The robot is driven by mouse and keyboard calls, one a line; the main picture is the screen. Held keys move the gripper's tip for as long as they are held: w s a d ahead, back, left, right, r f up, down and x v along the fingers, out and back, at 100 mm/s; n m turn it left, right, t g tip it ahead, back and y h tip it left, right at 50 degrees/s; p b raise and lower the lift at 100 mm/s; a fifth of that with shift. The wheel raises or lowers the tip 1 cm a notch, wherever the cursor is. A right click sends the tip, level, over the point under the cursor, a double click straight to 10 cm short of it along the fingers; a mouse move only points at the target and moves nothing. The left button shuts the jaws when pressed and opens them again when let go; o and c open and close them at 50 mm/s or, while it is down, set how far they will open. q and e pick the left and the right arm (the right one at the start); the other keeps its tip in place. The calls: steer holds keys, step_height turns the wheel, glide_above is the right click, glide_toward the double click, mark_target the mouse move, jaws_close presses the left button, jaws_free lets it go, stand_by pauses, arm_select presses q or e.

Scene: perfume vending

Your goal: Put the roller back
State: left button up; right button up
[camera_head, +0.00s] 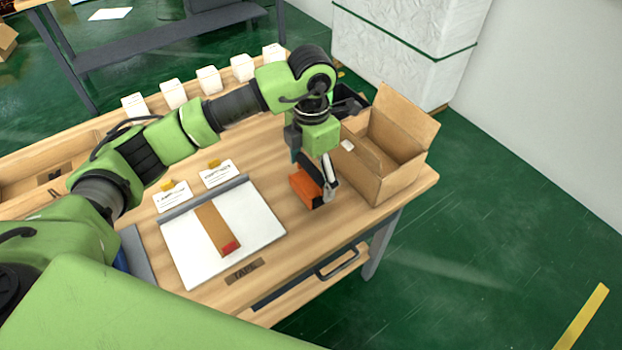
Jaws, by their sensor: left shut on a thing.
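My left gripper (314,163) reaches over the right part of the wooden table and points down. It is shut on the roller, an orange block with black and silver parts (304,190). The roller is at the table's right side, left of the open cardboard box; I cannot tell whether it touches the tabletop. The gripper's fingers are partly hidden by the wrist and the roller. My right gripper is not in view.
An open cardboard box (372,176) stands at the table's right edge. A white board (262,224) with a brown strip lies left of the roller. A "TAPE" label (244,270) is near the front edge. Several small white boxes (208,80) line the back.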

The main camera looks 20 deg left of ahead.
mark_target(311, 181)
arm_select(q)
step_height(311, 181, down, 2)
steer(key=shift+s+f+p, duration=0.1)
steer(key=shift+f+p, duration=0.05)
steer(key=shift+p, duration=0.35)
steer(key=shift+f, duration=0.25)
steer(key=shift+f+b, duration=0.25)
steer(key=shift+b, duration=0.15)
steer(key=shift+s+f+b, duration=0.15)
steer(key=shift+f+b, duration=0.2)
steer(key=shift+b, duration=0.05)
steer(key=shift+c, duration=0.9)
steer(key=o, duration=1.1)
steer(key=shift+s+f, duration=0.1)
steer(key=shift+o, duration=0.4)
steer(key=shift+f, duration=0.1)
steer(key=shift+w, duration=0.25)
